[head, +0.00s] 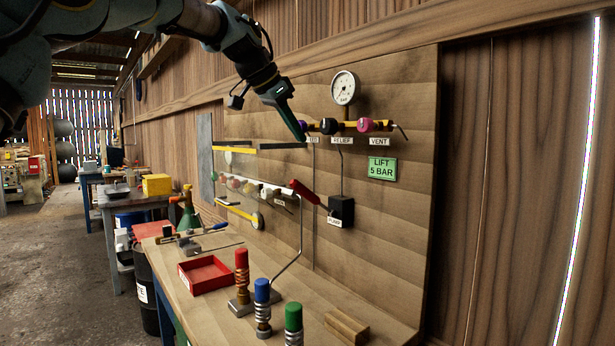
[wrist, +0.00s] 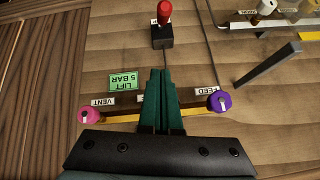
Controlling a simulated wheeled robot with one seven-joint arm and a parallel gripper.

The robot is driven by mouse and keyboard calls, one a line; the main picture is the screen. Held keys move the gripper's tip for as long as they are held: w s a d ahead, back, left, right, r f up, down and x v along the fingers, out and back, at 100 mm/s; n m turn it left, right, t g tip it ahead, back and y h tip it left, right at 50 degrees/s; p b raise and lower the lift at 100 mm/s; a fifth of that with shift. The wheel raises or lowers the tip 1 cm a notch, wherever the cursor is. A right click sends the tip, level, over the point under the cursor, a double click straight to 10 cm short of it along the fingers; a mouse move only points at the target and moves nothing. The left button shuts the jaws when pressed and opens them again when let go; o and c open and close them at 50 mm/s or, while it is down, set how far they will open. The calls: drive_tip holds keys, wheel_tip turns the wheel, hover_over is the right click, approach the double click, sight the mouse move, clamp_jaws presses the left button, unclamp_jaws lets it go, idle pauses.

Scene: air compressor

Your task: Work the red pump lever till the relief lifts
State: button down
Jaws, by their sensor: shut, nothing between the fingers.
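The red pump lever (head: 305,191) rises up and to the left from a black block (head: 341,211) labelled PUMP on the wooden panel. In the wrist view its red grip (wrist: 165,12) shows at the top, above the black block (wrist: 162,37). My gripper (head: 303,138) is shut and empty, near the left end of the yellow pipe and above the lever, apart from it. In the wrist view its green fingers (wrist: 162,72) lie together and hide the middle of the pipe, including the relief knob. The dark blue relief knob (head: 329,126) shows in the head view. A round gauge (head: 345,88) sits above it.
The magenta VENT knob (head: 366,125) and purple FEED knob (wrist: 220,101) flank the relief. A green sign (head: 382,168) reads LIFT 5 BAR. A dark bar (head: 283,145) juts out left of my gripper. Below, the bench holds a red tray (head: 205,274) and coloured spring-wrapped posts.

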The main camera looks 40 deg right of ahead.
drive_tip(key=p, duration=0.3)
hover_over(313, 198)
wheel_tip(313, 198, down, 8)
drive_tip(key=shift+w+a+f, duration=0.2)
drive_tip(key=shift+a+f, duration=0.25)
drive_tip(key=shift+f, duration=0.3)
drive_tip(key=shift+w+a+f+p, duration=0.1)
drive_tip(key=shift+a+f+p, duration=0.25)
drive_tip(key=shift+f, duration=0.35)
drive_tip(key=shift+f+b, duration=0.1)
drive_tip(key=shift+b, duration=0.3)
drive_tip(key=shift+w+a+f+b, duration=0.1)
drive_tip(key=shift+a+f+b, duration=0.15)
drive_tip(key=shift+b, duration=0.65)
drive_tip(key=shift+h, duration=0.3)
drive_tip(key=shift+b, duration=0.65)
